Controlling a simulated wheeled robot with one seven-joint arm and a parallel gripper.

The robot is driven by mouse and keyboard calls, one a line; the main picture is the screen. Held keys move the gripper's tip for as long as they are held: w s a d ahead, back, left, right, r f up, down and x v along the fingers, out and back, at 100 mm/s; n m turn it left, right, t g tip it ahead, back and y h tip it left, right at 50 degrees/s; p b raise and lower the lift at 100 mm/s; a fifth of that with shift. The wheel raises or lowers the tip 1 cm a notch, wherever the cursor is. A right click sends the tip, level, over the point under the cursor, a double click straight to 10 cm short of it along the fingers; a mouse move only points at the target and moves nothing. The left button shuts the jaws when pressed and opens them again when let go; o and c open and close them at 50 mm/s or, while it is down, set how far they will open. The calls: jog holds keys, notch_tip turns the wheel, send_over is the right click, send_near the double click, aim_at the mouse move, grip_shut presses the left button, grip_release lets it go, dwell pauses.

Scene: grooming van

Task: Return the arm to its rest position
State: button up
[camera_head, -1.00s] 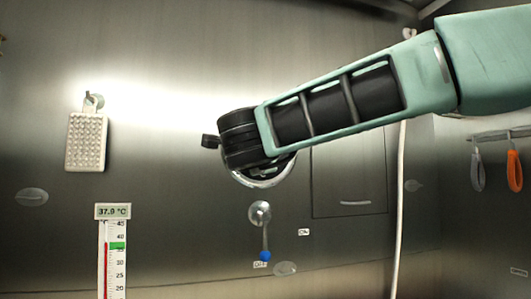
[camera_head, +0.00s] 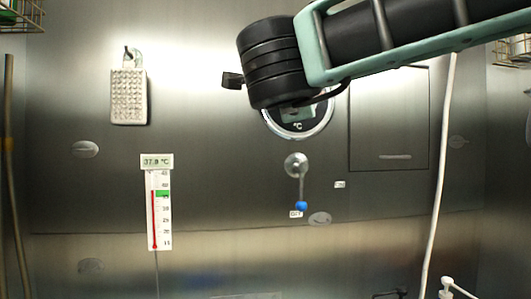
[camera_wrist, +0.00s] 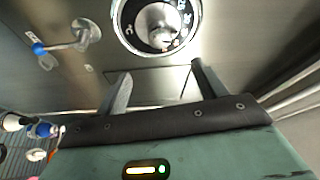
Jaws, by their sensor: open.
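My arm reaches in from the upper right in the head view, and its black wrist end is in front of the steel wall. My gripper (camera_wrist: 161,68) shows in the wrist view with its two dark fingers apart and nothing between them. The fingers point toward the wall, below the round dial (camera_wrist: 158,25) in that picture. The dial (camera_head: 303,122) also shows in the head view, partly hidden by my wrist. I cannot make out the fingers in the head view.
A lever with a blue knob (camera_head: 301,206) hangs below the dial, by an OFF label. A thermometer (camera_head: 158,210) under a 37.9 °C display and a bumpy pale pad (camera_head: 129,97) are on the left. A white hose (camera_head: 437,190) runs down the right. A wall panel (camera_head: 390,130) is beside the dial.

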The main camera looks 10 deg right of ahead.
jog(key=s+a+f+n+g+y+p, duration=0.1)
jog(key=s+a+f+n+g+y, duration=0.1)
jog(key=a+f+n+y, duration=1.2)
jog(key=s+a+f+n+g, duration=0.1)
jog(key=s+f+n+g, duration=0.45)
jog(key=f, duration=0.25)
jog(key=s+d+f+n+g+h+p, duration=0.1)
jog(key=s+d+f+n+g, duration=0.15)
jog(key=s+f, duration=0.35)
jog(key=s+d+f+n+g+h, duration=0.1)
jog(key=s+d+f+n+g, duration=0.2)
jog(key=f, duration=0.5)
jog(key=s+d+f+n+g+h, duration=0.1)
jog(key=s+d+f, duration=0.1)
jog(key=s+d, duration=0.1)
jog(key=s+d+f+n+g+h, duration=0.1)
jog(key=s+d+f+g, duration=0.1)
jog(key=s+d, duration=0.1)
jog(key=s+d+f+g+h, duration=0.1)
jog(key=s+d+f+h, duration=0.1)
jog(key=s+d, duration=0.1)
jog(key=shift+s+d+f+n+g, duration=0.1)
jog(key=shift+s+d+n+g, duration=0.05)
jog(key=shift+s+n+g, duration=0.3)
